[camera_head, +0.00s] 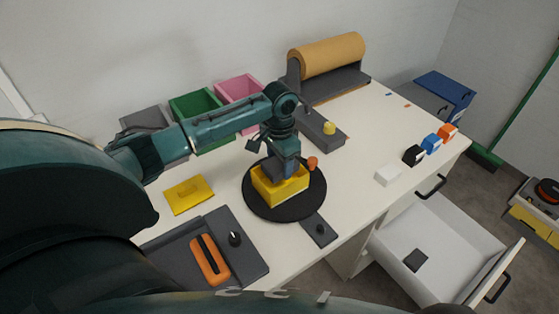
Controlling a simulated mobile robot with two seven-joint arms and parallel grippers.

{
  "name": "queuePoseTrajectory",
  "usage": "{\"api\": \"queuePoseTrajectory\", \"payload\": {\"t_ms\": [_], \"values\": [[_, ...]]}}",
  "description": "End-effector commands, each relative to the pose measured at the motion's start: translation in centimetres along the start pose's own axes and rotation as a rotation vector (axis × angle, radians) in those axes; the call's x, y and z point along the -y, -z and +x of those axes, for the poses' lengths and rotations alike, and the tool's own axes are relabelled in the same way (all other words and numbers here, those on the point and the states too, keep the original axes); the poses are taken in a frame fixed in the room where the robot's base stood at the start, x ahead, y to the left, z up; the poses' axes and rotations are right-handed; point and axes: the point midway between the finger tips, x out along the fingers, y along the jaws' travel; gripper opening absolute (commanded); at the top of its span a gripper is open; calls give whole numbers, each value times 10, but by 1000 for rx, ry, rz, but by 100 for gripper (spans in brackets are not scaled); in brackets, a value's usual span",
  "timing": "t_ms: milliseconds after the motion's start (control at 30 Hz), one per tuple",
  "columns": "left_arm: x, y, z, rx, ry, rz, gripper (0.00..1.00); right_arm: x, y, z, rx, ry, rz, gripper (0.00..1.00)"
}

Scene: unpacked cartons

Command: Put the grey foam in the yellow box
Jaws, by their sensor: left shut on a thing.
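The yellow box (281,197) stands open on a round black turntable (255,207) in the middle of the desk. My left gripper (287,170) points down over the box, its fingers at the opening. It is shut on a grey piece, the grey foam (270,170), which shows at the box's mouth beside the fingers. Part of the foam is hidden by the gripper and the box walls, so I cannot tell whether it touches the bottom. My right gripper is not in view.
A yellow lid (188,194) lies left of the turntable. A dark tray (222,253) with an orange-handled tool is in front. Grey, green (196,105) and pink bins stand behind. An open white drawer (430,245) holds a small dark piece (415,259). Small blocks line the right edge.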

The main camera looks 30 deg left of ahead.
Motion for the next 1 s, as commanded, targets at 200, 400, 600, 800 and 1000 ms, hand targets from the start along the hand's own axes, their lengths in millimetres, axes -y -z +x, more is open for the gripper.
{"api": "queuePoseTrajectory", "payload": {"t_ms": [200,400,600,800,1000], "values": [[0,0,0,0,0,0,58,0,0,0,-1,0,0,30],[0,0,0,0,0,0,74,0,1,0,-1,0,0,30],[0,0,0,0,0,0,79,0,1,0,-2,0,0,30],[0,0,-4,-1,0,0,79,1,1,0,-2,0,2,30],[0,0,-17,-1,1,0,79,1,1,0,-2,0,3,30]]}}
